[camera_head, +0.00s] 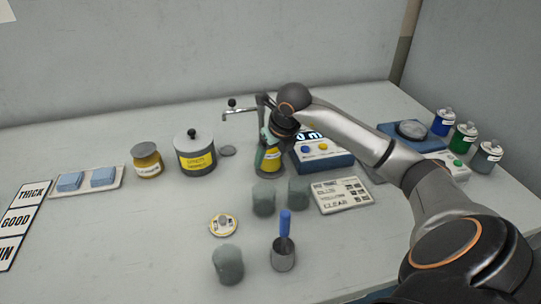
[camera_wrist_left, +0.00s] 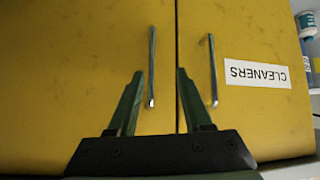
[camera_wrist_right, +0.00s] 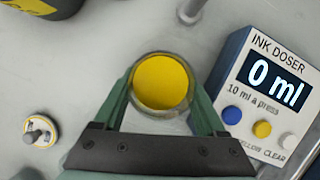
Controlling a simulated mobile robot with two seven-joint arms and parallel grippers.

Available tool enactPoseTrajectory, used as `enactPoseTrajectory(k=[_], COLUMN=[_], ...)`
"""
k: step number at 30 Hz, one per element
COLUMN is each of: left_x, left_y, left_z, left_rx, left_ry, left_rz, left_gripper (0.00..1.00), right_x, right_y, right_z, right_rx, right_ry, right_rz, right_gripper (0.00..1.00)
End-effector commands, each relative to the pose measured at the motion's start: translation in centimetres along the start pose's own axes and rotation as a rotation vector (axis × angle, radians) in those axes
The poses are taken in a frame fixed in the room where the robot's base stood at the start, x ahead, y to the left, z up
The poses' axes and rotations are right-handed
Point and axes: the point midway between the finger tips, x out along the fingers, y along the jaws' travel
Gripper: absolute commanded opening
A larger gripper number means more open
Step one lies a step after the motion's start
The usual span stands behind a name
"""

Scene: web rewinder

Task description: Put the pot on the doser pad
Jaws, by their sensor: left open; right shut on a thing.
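The pot (camera_wrist_right: 160,82) is an open, round, clear-walled cup showing yellow inside in the right wrist view. My right gripper (camera_wrist_right: 160,105) is shut on it, one finger on each side. The doser (camera_wrist_right: 268,95) reads 0 ml. My left gripper (camera_wrist_left: 160,90) is open and empty before a yellow cabinet.
A lidded yellow-label can (camera_head: 195,160) and a smaller yellow jar (camera_head: 147,163) stand left. Grey-green cylinders (camera_head: 228,265), a cup with a blue-handled tool (camera_head: 284,257) and a small round dial (camera_head: 223,224) lie in front. A metal spout (camera_head: 240,110) is behind.

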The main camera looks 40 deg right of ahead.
Motion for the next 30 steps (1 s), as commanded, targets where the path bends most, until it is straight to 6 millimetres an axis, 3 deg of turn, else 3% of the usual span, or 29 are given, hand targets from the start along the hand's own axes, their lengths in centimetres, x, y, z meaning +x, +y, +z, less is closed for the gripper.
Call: enactPoseTrajectory(k=[10, 11, 17, 30], left_x=[0.4, 0.39, 0.38, 0.4], left_y=[-0.13, -0.14, -0.14, -0.14], left_z=[0.34, 0.32, 0.27, 0.25], left_rx=[0.001, 0.001, 0.001, 0.001], left_ry=[0.0, 0.001, 0.001, 0.001], left_rz=[-0.001, -0.002, -0.002, -0.001], left_gripper=[0.5, 0.5, 0.5, 0.5], right_x=[0.51, 0.49, 0.46, 0.51], right_y=[-0.02, -0.02, -0.01, 0.01], right_z=[-0.18, -0.17, -0.17, -0.22], right_rx=[0.001, 0.001, 0.0, 0.0], right_ry=[-0.002, -0.002, -0.001, 0.001], right_rz=[0.0, 0.0, 0.0, 0.0], right_gripper=[0.08, 0.75, 0.97, 1.0])
